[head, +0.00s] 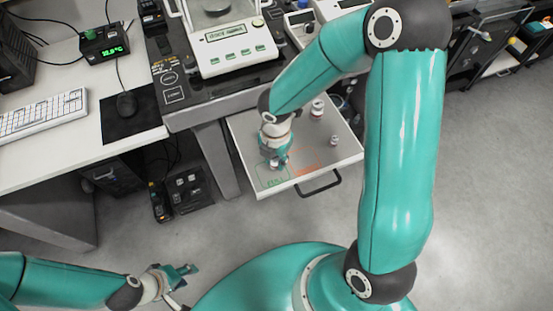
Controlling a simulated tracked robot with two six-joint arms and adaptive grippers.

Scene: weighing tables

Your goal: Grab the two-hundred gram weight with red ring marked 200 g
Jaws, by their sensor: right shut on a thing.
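My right gripper (279,160) points down over the pull-out tray (245,133), near its front left. It is shut on a small weight (274,164), of which only a pale bit shows between the fingers; its ring colour and marking cannot be read. A larger silvery weight with a reddish band (318,108) stands further back on the tray. A smaller weight (334,140) stands to the right; no marking is legible. My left gripper (184,283) is open and empty, low over the floor at the lower left, away from the tray.
The tray has green and orange printed marks (305,170) near its front and a black handle (320,187). A balance (228,45) stands on the dark table behind. A desk with a keyboard (42,113) and mouse (126,104) is at left. Bare floor lies in front.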

